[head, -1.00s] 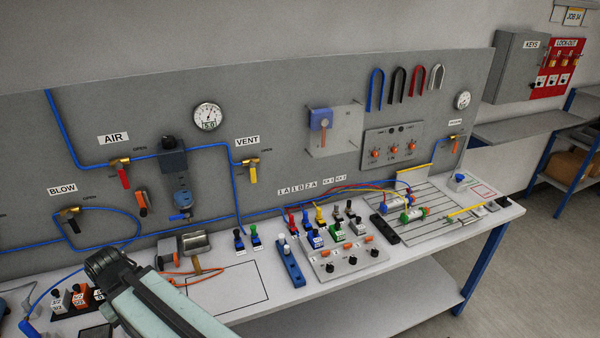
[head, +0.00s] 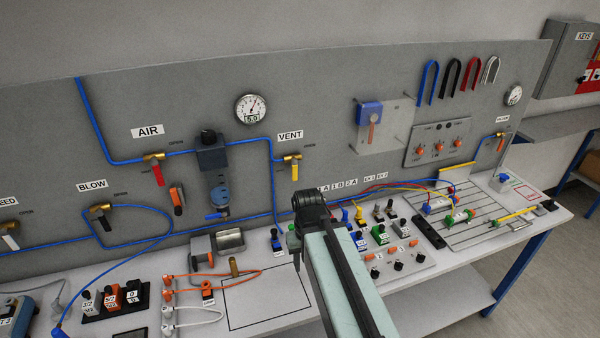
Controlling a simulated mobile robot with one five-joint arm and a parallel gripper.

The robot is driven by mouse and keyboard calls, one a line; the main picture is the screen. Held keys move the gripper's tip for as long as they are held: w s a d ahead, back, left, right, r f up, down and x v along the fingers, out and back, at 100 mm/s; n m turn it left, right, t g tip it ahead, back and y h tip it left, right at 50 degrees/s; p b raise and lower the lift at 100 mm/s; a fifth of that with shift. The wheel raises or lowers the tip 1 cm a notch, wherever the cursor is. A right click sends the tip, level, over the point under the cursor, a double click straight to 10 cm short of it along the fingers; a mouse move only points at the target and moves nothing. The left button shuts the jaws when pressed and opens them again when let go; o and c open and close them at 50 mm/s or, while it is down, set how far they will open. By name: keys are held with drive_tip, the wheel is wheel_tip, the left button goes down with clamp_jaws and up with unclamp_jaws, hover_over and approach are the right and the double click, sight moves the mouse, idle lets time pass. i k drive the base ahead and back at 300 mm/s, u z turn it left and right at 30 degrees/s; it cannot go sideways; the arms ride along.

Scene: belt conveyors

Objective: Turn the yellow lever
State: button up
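The yellow lever (head: 295,172) hangs straight down from a brass valve (head: 291,158) under the VENT label, on the upright grey panel. Blue pipe meets the valve from the left. The dark end joint of my arm shows below and slightly right of the lever, apart from it in the picture. My gripper (head: 296,251) seems to be the small grey and dark part hanging below that joint, at its left. Its fingers are too small and partly hidden to tell whether they are open.
The AIR valve with a red lever (head: 158,174) and the BLOW valve with a dark lever (head: 103,222) are left of VENT. A round gauge (head: 251,108) sits above. The bench (head: 262,297) below carries connectors, switches and cables; an outlined rectangle on it is mostly clear.

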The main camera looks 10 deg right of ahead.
sight(294, 161)
drive_tip(key=u, duration=2.35)
drive_tip(key=k, duration=0.35)
drive_tip(key=z, duration=0.35)
